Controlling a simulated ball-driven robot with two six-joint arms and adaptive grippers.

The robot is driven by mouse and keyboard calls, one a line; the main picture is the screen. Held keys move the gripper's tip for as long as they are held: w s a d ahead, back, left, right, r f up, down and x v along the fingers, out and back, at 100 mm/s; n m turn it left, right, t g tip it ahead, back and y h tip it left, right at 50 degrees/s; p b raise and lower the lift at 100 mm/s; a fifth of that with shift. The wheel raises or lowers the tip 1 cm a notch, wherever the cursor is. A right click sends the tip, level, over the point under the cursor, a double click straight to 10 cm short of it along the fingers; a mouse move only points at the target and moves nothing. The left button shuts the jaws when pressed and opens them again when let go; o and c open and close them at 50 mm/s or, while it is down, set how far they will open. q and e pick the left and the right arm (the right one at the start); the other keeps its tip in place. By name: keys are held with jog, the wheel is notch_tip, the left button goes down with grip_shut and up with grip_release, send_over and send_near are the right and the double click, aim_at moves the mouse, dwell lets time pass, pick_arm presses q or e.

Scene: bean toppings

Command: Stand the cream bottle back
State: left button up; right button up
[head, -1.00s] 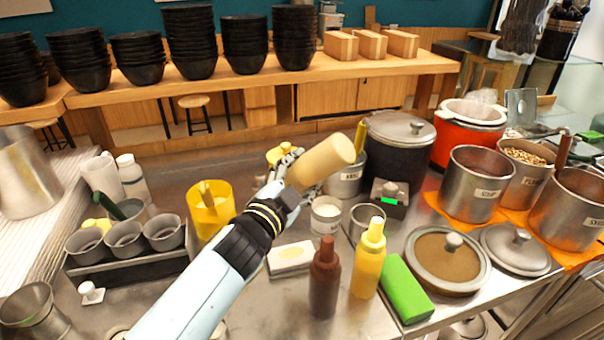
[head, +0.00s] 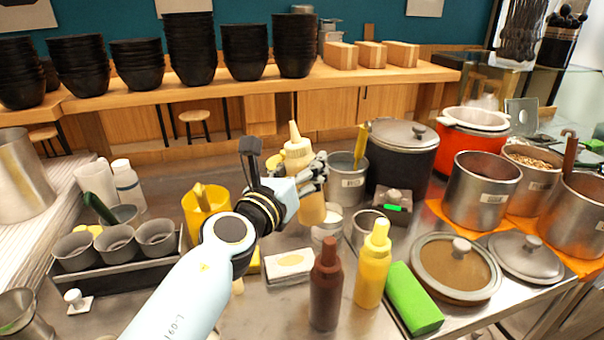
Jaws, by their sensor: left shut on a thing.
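The cream bottle (head: 297,155) is pale yellow with a pointed nozzle at the top. It is nearly upright in the middle of the head view. My left gripper (head: 312,177) is shut around its body. The bottle's lower end shows below the fingers, close to a small white tub; I cannot tell whether it touches the counter. My right gripper is not in view.
A brown bottle (head: 325,285) and a yellow bottle (head: 373,264) stand in front. Nearby are a white box (head: 289,267), a green block (head: 413,299), a steel cup (head: 367,228) and a yellow jug (head: 198,213). A black pot (head: 398,165) stands behind to the right.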

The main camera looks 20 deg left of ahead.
pick_arm(q)
jog(key=shift+m, duration=1.2)
jog(key=shift+d, duration=0.15)
